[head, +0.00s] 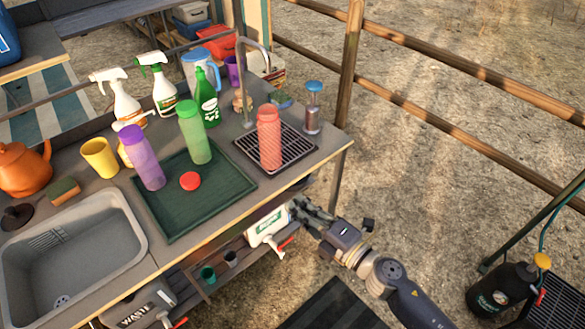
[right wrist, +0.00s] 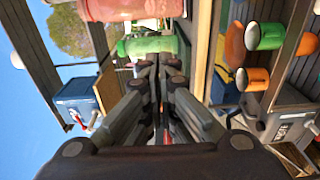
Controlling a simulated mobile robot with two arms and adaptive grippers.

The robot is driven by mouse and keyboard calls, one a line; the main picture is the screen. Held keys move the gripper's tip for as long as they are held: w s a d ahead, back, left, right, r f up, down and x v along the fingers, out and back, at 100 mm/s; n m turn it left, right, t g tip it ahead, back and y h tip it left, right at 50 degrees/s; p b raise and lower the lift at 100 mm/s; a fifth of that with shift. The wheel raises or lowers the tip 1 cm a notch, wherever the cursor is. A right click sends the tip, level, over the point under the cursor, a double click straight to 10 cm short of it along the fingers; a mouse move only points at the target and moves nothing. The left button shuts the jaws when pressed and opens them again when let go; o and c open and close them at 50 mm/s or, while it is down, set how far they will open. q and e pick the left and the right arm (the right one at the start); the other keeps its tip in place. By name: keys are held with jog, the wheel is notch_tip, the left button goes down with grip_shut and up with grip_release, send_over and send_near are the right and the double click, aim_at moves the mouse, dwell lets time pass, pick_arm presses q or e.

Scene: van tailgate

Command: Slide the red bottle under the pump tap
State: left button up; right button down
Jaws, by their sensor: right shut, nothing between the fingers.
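The red bottle (head: 269,140) stands upright, without a cap, on the black slatted drip tray (head: 246,152) at the worktop's right end. The tap (head: 245,75) rises behind it, and its curved spout ends above the bottle in the picture; exact alignment in depth is hard to judge. My right gripper (head: 298,208) is shut and empty, beside the worktop's front edge and below the bottle. The red bottle also shows at the top of the right wrist view (right wrist: 130,8), clear of the fingers (right wrist: 160,68). My left gripper is out of view.
Green (head: 194,134) and purple (head: 143,158) bottles and a red lid (head: 190,181) are on the green mat (head: 205,212). A sink (head: 75,255) lies left. A white container (head: 267,227) sits below the worktop, near my gripper. Open ground lies right.

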aim_at(280, 154)
jog(key=x, duration=0.4)
jog(key=d+p+x, duration=0.1)
jog(key=x, duration=0.3)
jog(key=w+x, duration=0.1)
jog(key=x, duration=0.3)
jog(key=shift+w+d, duration=0.15)
jog(key=shift+d, duration=0.05)
jog(key=shift+w+d, duration=0.15)
jog(key=shift+w, duration=0.4)
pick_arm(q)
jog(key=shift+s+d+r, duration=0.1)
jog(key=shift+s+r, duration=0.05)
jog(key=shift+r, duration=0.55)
pick_arm(e)
jog(key=shift+w, duration=0.1)
jog(key=w+b, duration=0.1)
jog(key=w, duration=0.4)
jog(key=w+b, duration=0.1)
jog(key=w, duration=0.2)
jog(key=shift+d+f+b, duration=0.15)
jog(key=shift+d+b, duration=0.2)
jog(key=shift+w, duration=0.25)
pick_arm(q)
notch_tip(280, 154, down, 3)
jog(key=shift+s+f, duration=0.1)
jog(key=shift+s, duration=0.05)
